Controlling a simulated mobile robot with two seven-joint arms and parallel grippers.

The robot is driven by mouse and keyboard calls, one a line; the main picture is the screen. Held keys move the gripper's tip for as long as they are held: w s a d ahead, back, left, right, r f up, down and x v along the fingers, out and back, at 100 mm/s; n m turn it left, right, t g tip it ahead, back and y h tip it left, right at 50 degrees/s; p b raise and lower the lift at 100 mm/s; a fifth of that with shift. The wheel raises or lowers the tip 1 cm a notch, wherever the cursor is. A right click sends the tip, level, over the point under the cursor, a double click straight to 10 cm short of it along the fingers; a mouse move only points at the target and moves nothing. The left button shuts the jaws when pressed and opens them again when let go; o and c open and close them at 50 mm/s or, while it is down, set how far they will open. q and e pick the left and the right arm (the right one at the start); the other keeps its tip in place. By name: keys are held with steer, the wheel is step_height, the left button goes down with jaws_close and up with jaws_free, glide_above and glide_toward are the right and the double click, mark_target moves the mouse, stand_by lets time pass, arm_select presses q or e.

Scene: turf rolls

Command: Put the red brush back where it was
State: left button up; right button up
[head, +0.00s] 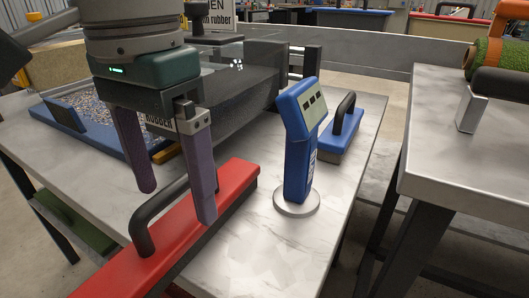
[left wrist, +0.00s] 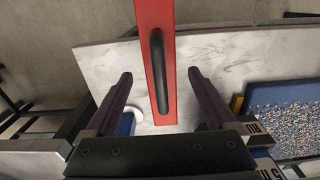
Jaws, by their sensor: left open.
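The red brush (head: 190,226) is a long red block with a black arched handle (head: 147,232). It lies on the grey-white table (head: 290,248), and its near end reaches past the table edge. My left gripper (head: 176,203) is open above the brush, with one finger to each side of the handle. In the left wrist view the brush (left wrist: 153,30) runs between the open fingers (left wrist: 160,74), apart from both. The near finger hides part of the brush in the head view. My right gripper is not in view.
A blue handheld device (head: 298,165) stands on a round base right of the brush. A blue brush (head: 343,135) lies behind it. A blue tray of speckled granules (head: 105,110) is at the left. A second table (head: 465,170) stands right, across a gap.

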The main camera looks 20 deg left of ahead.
arm_select(q)
step_height(320, 180, up, 6)
steer(key=shift+r+p, duration=0.2)
steer(key=shift+p, duration=0.8)
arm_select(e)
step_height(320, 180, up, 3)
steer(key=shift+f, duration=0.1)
arm_select(q)
steer(key=s+d+r+m+t+h+p, duration=0.4)
steer(key=d+r+p, duration=0.55)
steer(key=p, duration=0.95)
steer(key=s+a+r+n+y+p, duration=0.3)
steer(key=s+a+r+y+p, duration=0.15)
steer(key=s+a+p, duration=0.45)
step_height(320, 180, up, 37)
steer(key=w+p, duration=0.1)
steer(key=p, duration=3.6)
steer(key=shift+d+f+h, duration=0.15)
steer(key=shift+d+h, duration=0.1)
steer(key=shift+h, duration=0.1)
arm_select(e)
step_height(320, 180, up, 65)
